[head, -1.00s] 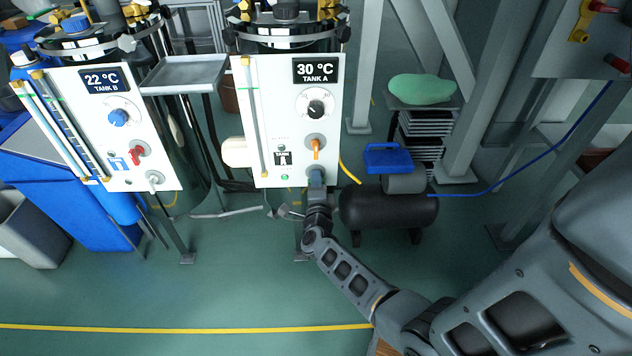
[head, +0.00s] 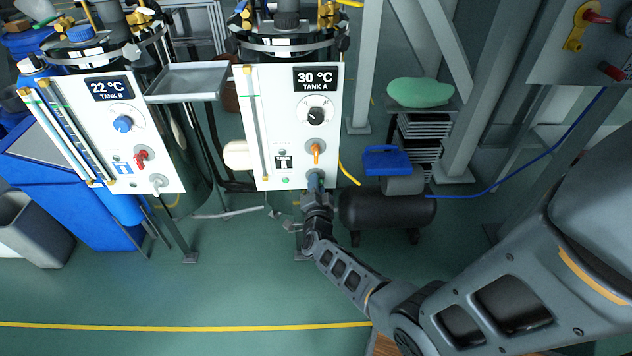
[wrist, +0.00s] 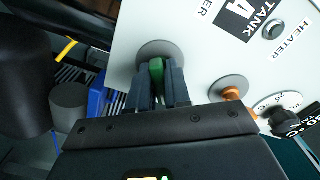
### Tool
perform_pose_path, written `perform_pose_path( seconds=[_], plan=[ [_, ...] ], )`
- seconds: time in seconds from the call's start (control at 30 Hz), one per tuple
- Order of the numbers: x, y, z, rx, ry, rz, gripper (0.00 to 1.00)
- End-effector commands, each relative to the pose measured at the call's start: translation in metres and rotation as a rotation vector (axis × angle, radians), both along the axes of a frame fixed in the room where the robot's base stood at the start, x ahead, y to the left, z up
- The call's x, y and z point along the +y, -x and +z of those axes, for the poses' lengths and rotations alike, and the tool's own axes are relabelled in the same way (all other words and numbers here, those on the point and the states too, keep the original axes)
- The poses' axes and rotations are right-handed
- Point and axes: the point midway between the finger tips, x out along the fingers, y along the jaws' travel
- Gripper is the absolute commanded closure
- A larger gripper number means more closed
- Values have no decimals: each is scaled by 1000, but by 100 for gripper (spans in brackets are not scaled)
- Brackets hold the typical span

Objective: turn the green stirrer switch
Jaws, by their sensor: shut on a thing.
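The green stirrer switch (wrist: 156,70) sits on a round grey plate at the lower part of the white TANK A panel (head: 275,120). In the wrist view my gripper (wrist: 158,85) has its two dark fingers on either side of the green lever, shut on it. In the head view my gripper (head: 316,183) is at the panel's bottom right corner and mostly hides the switch. The orange switch (head: 316,152) is just above it, and it also shows in the wrist view (wrist: 232,94).
A black dial (head: 316,115) is higher on the same panel. The TANK B panel (head: 108,130) stands to the left, with a metal tray (head: 186,82) between. A black compressor tank (head: 388,208) is right of my gripper. Open green floor lies in front.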

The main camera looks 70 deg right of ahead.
Motion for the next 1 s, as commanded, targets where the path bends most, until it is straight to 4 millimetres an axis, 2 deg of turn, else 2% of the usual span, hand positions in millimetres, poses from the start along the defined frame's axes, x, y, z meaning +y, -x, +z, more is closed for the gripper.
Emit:
perform_pose_path(
  seconds=[0.6, 1.0],
  plan=[
    [1, -1, 0, 542, 221, 3, 100],
    [1, 0, -1, 810, 332, 4, 100]
  ],
)
